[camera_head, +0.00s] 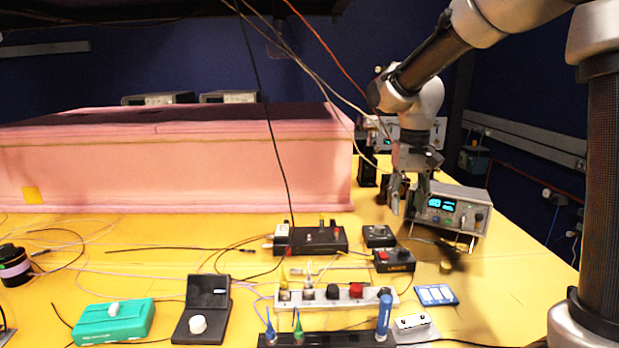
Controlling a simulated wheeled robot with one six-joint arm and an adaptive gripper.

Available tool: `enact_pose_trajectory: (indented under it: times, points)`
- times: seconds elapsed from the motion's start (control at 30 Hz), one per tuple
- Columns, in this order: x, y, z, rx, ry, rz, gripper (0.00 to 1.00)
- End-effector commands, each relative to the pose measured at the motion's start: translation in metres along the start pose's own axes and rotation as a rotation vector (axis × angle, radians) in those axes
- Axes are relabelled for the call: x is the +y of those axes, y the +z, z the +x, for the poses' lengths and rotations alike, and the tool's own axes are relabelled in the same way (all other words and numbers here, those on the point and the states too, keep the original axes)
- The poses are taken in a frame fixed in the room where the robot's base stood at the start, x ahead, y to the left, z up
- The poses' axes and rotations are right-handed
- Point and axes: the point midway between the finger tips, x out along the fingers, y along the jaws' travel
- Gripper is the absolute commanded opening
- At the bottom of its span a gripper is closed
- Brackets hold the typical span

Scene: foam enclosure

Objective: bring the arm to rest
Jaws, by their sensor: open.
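My gripper (407,203) hangs at the end of my arm at the right of the head view, pointing down. Its fingers are apart and nothing shows between them. It is in front of, or just left of, a grey bench instrument (453,212) with a lit blue display; I cannot tell whether they touch. My arm reaches in from the upper right, bent at the elbow.
A pink foam block (180,165) fills the back left of the yellow table (150,262). A power strip (345,296), a black box (310,240), a teal box (113,322) and a tool rack (330,340) stand in front. Cables hang near my arm. The right table edge is mostly clear.

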Motion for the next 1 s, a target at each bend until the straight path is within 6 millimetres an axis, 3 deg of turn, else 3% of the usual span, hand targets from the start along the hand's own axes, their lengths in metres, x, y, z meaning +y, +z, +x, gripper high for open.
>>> enact_pose_trajectory:
  times: [0.3, 0.5, 0.67, 0.8, 1.0]
  points:
    - [0.068, 0.129, -0.021, 0.126, -0.016, -0.129, 0.46]
    - [0.099, 0.200, -0.022, 0.245, -0.016, -0.090, 0.46]
    - [0.111, 0.227, -0.030, 0.335, -0.013, -0.040, 0.46]
    - [0.116, 0.232, -0.041, 0.390, -0.010, -0.016, 0.46]
    - [0.117, 0.232, -0.042, 0.393, -0.008, -0.006, 0.46]
